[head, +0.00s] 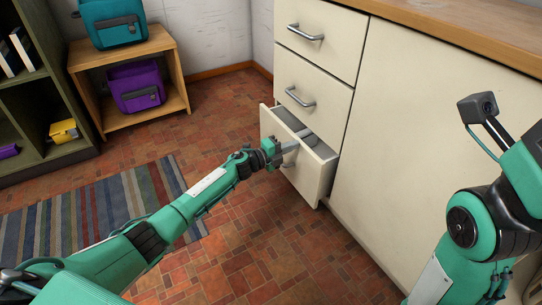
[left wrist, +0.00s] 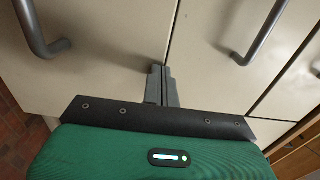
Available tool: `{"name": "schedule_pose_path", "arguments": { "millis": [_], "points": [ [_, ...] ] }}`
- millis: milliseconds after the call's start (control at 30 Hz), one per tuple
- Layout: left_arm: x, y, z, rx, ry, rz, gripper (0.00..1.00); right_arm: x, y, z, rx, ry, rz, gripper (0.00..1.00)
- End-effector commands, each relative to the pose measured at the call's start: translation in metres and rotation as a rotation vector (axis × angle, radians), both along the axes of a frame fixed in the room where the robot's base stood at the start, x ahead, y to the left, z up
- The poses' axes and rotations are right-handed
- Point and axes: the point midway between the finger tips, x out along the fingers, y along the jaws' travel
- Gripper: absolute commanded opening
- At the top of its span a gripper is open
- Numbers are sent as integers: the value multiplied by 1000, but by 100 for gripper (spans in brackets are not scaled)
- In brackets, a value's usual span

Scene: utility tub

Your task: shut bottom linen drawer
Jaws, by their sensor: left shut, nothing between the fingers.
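The bottom linen drawer (head: 310,178) is the lowest cream drawer in the cabinet and stands partly open in the head view. Something grey lies inside it, too small to make out. My left gripper (head: 292,147) is shut and empty, with its fingertips at the upper part of the drawer front; I cannot tell whether they touch it. In the left wrist view, the shut fingers (left wrist: 161,84) show against cream drawer fronts, near the gap between two of them. The bottom drawer's handle (left wrist: 35,30) seems to be the one at the left there. My right gripper is out of view.
The middle drawer (head: 312,88) and top drawer (head: 318,38) above are shut, each with a metal handle. A wide cream panel (head: 420,130) lies to the right under a wooden countertop (head: 470,30). A striped rug (head: 100,210) lies at left. Tiled floor before the drawer is clear.

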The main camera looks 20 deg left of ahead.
Motion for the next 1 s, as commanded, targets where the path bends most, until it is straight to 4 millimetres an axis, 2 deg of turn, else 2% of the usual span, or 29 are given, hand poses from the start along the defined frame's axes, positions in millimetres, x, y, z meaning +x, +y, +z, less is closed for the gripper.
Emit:
{"name": "schedule_pose_path", "arguments": {
  "millis": [33, 200, 400, 1000],
  "points": [
    [10, -9, -2, -1, -2, 0, 0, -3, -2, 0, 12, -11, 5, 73],
    [33, -28, -2, -1, 0, 0, 0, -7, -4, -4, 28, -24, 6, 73],
    [50, -42, -2, -1, 1, 0, 0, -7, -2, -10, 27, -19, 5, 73],
    [58, -48, 3, -3, -3, 6, 0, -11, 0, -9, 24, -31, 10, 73]
  ]
}}
